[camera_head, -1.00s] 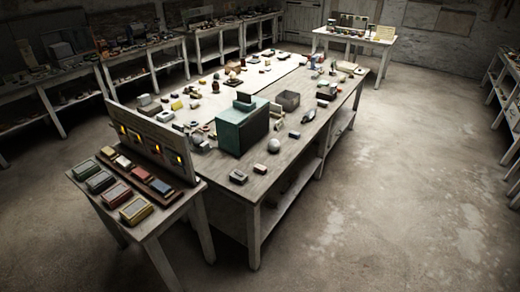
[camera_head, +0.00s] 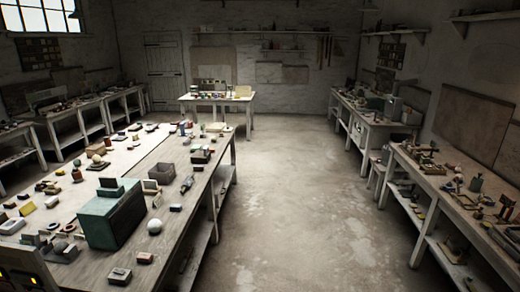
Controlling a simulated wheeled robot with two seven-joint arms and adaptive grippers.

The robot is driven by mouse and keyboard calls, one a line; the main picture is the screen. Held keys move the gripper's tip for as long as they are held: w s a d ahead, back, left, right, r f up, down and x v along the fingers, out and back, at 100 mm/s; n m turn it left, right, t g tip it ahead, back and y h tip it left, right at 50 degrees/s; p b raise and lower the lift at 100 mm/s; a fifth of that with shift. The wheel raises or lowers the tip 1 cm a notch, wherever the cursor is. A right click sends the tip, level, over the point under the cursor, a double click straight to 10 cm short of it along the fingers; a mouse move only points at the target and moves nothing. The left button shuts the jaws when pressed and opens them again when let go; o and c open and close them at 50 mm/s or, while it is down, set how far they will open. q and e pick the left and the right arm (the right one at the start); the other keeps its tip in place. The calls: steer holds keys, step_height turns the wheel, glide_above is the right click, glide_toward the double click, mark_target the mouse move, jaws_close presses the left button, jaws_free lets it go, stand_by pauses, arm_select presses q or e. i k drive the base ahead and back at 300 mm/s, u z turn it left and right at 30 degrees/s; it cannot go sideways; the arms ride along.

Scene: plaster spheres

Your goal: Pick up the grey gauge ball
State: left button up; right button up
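A pale grey ball (camera_head: 155,226) sits on the near right part of the long central table (camera_head: 172,262), just right of a dark green box (camera_head: 112,214). It looks like the grey gauge ball, though at this size I cannot be sure. Small blocks lie near it on the table top. Neither of my grippers shows in this view.
Side benches with clutter stand along the right wall (camera_head: 452,186) and the left wall (camera_head: 70,118). A small table (camera_head: 217,98) stands at the back. The floor (camera_head: 300,200) between the central table and the right benches is clear.

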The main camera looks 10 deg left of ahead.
mark_target(60, 248)
steer(key=z, duration=0.15)
steer(key=i, duration=2)
steer(key=u, duration=0.55)
steer(key=i, duration=1.2)
steer(key=u, duration=1.7)
steer(key=i, duration=0.8)
steer(key=u, duration=0.65)
